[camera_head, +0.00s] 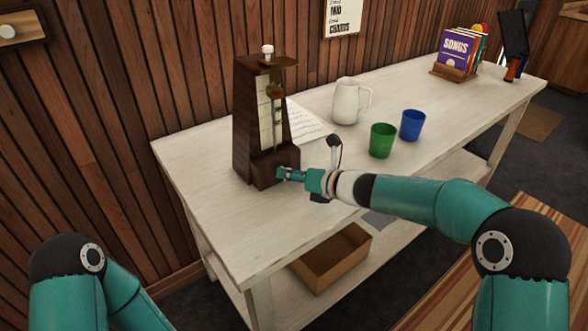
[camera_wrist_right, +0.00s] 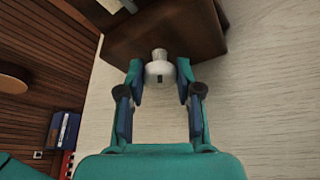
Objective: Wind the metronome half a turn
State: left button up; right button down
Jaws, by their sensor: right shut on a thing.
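The dark wooden metronome (camera_head: 243,125) stands upright near the left end of the white table, with a pale scale and pendulum on its front. In the right wrist view its dark base (camera_wrist_right: 165,35) fills the top, and a pale winding key (camera_wrist_right: 160,70) sticks out of it. My right gripper (camera_head: 284,174) is at the lower right side of the metronome. In the right wrist view its fingers (camera_wrist_right: 159,82) sit on both sides of the key and are shut on it. My left arm shows at the lower left, but its gripper is out of view.
The white table (camera_head: 215,210) holds a sheet of paper (camera_head: 305,122), a white pitcher (camera_head: 346,102), a green cup (camera_head: 382,140) and a blue cup (camera_head: 412,125). A songbook rack (camera_head: 453,72) stands farther back. A cardboard box (camera_head: 335,262) is on the lower shelf. The table's front left is clear.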

jog(key=shift+w+d+r+m, duration=0.15)
jog(key=shift+w+d+m, duration=0.1)
jog(key=shift+m, duration=0.15)
jog(key=c, duration=0.8)
grip_release()
jog(key=shift+a, duration=0.1)
jog(key=shift+s, duration=0.1)
jog(key=v, duration=1.2)
jog(key=shift+f, duration=0.2)
